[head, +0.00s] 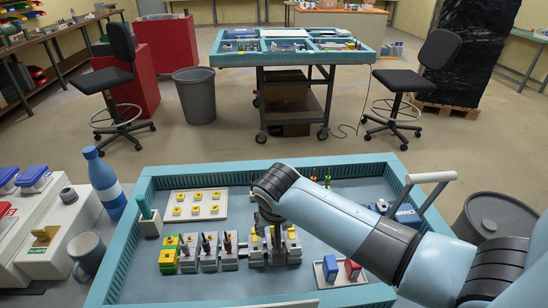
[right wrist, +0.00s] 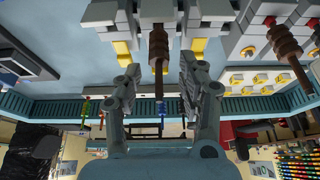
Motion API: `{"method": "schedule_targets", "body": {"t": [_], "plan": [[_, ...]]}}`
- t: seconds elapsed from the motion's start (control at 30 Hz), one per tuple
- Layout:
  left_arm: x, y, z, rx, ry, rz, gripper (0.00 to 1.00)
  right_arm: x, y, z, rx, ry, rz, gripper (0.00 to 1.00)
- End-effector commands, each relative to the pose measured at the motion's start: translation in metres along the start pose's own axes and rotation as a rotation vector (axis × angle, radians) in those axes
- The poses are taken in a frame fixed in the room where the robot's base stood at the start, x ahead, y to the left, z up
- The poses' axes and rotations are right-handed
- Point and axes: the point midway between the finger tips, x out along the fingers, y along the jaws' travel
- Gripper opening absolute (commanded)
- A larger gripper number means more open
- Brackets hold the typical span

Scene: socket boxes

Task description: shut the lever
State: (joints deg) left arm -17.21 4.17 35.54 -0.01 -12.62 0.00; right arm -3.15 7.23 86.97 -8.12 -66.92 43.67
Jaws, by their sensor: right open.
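A row of grey socket boxes (head: 208,262) stands in the blue-rimmed tray; some have dark upright handles, others yellow parts. My right gripper (head: 268,215) points down over the right part of this row, and my right arm hides what lies behind it. In the right wrist view the open right gripper (right wrist: 160,85) shows its two fingers apart. A brown ribbed handle (right wrist: 158,45) on a grey box shows between the fingers, with a gap on each side. It looks like a lever, but I cannot tell its exact position. My left gripper is not in view.
A white plate with yellow pieces (head: 197,204) lies behind the row. A blue and a red block (head: 352,269) stand at the front right. A blue bottle (head: 104,184) and a grey mug (head: 88,254) stand left of the tray.

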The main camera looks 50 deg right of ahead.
Motion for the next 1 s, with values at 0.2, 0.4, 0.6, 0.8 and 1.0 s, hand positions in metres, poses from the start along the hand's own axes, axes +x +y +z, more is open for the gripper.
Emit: {"method": "schedule_targets", "body": {"t": [0.2,0.4,0.6,0.8,1.0], "plan": [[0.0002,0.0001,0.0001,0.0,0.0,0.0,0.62,0.0068,0.0003,0.0002,0.0,0.0,0.0,0.4],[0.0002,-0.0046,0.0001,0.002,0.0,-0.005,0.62,0.0064,0.0003,0.0002,0.0,0.0,0.0,0.34],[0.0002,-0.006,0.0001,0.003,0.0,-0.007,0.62,0.0063,0.0002,0.0002,0.0,0.0,0.0,0.08],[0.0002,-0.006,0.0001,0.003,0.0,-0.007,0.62,0.0062,0.0002,0.0002,0.0,0.0,0.0,0.0],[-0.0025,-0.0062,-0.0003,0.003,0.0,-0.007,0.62,0.0061,0.0003,-0.0015,0.0,-0.019,0.001,0.0]]}}
